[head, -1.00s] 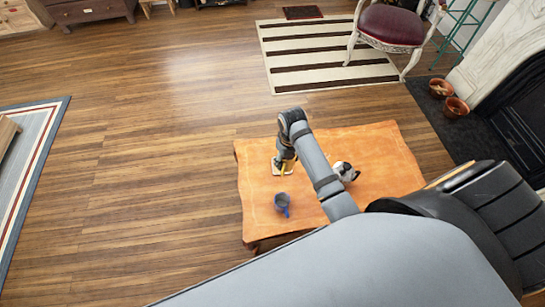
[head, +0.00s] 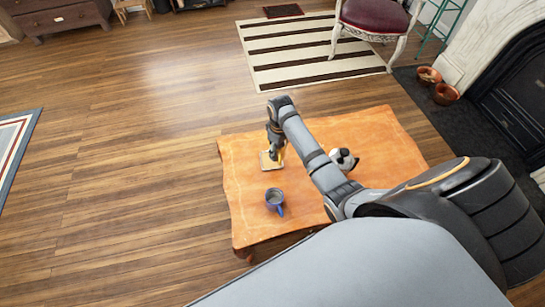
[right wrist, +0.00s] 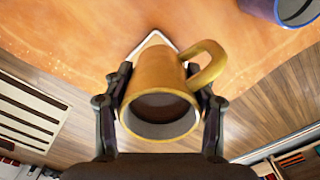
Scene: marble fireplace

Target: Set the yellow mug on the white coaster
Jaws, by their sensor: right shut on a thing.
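The yellow mug (right wrist: 155,82) is between the fingers of my right gripper (right wrist: 160,108), which is shut on it. Its open mouth faces the right wrist camera and its handle points to the upper right. In the head view my right gripper (head: 276,155) is over the left part of the orange table and largely hides the mug. The white coaster (head: 264,164) lies on the table beneath the gripper. One coaster corner (right wrist: 153,40) shows beyond the mug in the right wrist view. I cannot tell whether the mug touches the coaster. My left gripper is not in view.
A blue mug (head: 274,197) stands on the orange table (head: 380,140), nearer me than the coaster. A black and white object (head: 344,160) sits right of my forearm. The table's left edge is close to the coaster.

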